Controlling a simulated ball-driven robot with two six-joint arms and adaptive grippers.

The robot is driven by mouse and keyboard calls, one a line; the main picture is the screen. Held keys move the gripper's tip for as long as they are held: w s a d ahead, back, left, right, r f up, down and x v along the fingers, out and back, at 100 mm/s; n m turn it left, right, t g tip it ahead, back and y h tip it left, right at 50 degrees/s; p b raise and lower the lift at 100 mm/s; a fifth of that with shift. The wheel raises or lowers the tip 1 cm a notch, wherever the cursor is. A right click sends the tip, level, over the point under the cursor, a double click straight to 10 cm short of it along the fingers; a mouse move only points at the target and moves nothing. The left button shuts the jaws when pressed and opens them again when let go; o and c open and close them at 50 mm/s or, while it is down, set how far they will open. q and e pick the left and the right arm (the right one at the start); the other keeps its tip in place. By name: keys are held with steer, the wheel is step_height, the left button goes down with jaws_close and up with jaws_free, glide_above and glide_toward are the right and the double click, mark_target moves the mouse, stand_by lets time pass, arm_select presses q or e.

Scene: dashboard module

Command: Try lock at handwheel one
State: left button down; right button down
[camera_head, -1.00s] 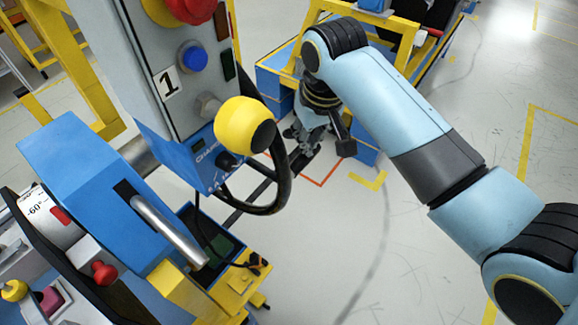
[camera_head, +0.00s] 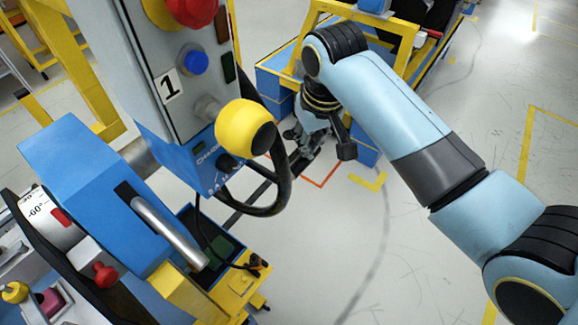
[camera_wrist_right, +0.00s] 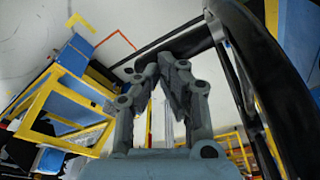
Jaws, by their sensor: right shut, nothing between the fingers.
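Handwheel one appears as a black curved rim (camera_head: 283,185), seen nearly edge-on beside the panel marked 1. A yellow ball knob (camera_head: 240,126) shows in front of its upper part. In the right wrist view the black rim (camera_wrist_right: 262,85) runs down the right side, close to the fingers. My right gripper (camera_head: 298,150) is just right of the rim in the head view. In the wrist view its fingertips (camera_wrist_right: 173,58) meet with nothing between them. I cannot tell whether they touch the wheel. I cannot make out a lock. My left gripper is out of view.
The grey panel (camera_head: 158,50) carries a blue button (camera_head: 193,61) and a red button (camera_head: 190,10). A blue housing with a metal bar (camera_head: 168,230) stands lower left. A yellow-framed blue cart (camera_head: 275,82) is behind my right gripper.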

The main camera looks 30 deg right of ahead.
step_height(320, 180, up, 2)
steer(key=shift+r+p, duration=0.1)
steer(key=shift+p, duration=0.35)
steer(key=shift+w+r, duration=0.1)
steer(key=shift+r, duration=2.55)
steer(key=s+d+r+n+t, duration=0.1)
steer(key=s+r+n+t, duration=0.1)
steer(key=s, duration=1.7)
step_height(320, 180, down, 41)
steer(key=s+d+g+b, duration=0.2)
steer(key=d+b, duration=0.1)
steer(key=b, duration=1.1)
steer(key=s+f+b, duration=0.5)
steer(key=s+f, duration=0.4)
steer(key=f, duration=0.4)
steer(key=s+f+g+b, duration=0.1)
steer(key=s+f+b, duration=0.4)
steer(key=s+f, duration=0.4)
step_height(320, 180, down, 4)
steer(key=shift+s+d+r, duration=0.15)
steer(key=shift+s+d, duration=0.1)
